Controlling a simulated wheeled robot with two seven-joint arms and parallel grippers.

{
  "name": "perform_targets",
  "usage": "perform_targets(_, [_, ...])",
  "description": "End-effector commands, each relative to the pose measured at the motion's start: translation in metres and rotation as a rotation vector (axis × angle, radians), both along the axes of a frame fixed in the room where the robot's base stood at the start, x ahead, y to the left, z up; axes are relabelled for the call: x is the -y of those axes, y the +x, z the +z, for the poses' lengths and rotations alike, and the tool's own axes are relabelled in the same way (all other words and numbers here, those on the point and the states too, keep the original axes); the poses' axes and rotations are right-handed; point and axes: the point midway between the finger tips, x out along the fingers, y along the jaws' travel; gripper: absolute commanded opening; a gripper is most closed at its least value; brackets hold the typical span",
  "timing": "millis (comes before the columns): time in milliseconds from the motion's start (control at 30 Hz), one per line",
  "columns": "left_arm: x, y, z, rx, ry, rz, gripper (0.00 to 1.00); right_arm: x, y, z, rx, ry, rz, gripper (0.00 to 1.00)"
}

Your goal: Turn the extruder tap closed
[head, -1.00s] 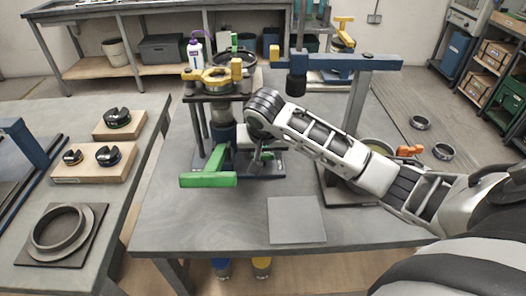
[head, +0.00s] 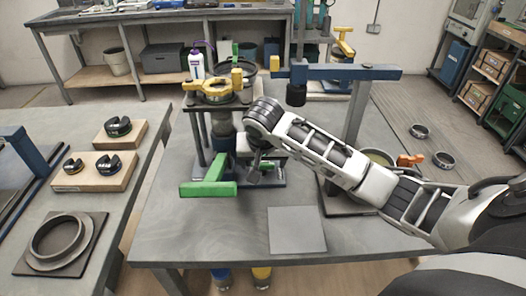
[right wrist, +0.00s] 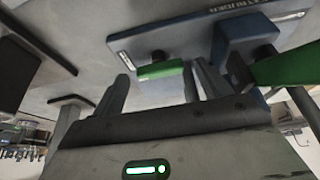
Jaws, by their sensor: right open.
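The extruder (head: 222,125) stands on the middle table, with a dark base plate that reads "EXTRUDER" in the right wrist view (right wrist: 195,27). A large green bar handle (head: 208,188) sticks out at its front left and shows at the right of the wrist view (right wrist: 290,65). A small green handle (right wrist: 160,70), which looks like the tap, lies low by the base plate. My right gripper (head: 256,172) is at the extruder's front right. Its fingers (right wrist: 160,84) are spread and empty, with the small green handle beyond the gap; contact cannot be told. My left gripper is out of view.
A blue-armed stand (head: 357,110) rises right of the extruder, behind my right arm. A grey square plate (head: 297,230) lies at the table's front. An orange handle (head: 411,160) is at the right. A side table (head: 135,185) at left holds ring parts on wooden blocks.

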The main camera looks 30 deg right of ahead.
Motion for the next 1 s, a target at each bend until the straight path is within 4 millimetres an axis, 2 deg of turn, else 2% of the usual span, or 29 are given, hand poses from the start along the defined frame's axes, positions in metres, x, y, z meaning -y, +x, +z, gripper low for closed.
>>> perform_targets(167, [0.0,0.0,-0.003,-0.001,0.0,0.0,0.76,-0.005,-0.008,0.024,0.006,0.0,0.002,0.76])
perform_targets(500, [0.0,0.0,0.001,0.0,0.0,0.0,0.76,-0.02,-0.034,0.104,0.011,-0.007,0.001,0.76])
perform_targets(800, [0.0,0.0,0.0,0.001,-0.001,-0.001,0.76,-0.029,-0.046,0.138,0.008,-0.003,0.001,0.76])
perform_targets(1000, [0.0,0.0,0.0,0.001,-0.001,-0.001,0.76,-0.031,-0.05,0.145,0.004,-0.001,-0.001,0.76])
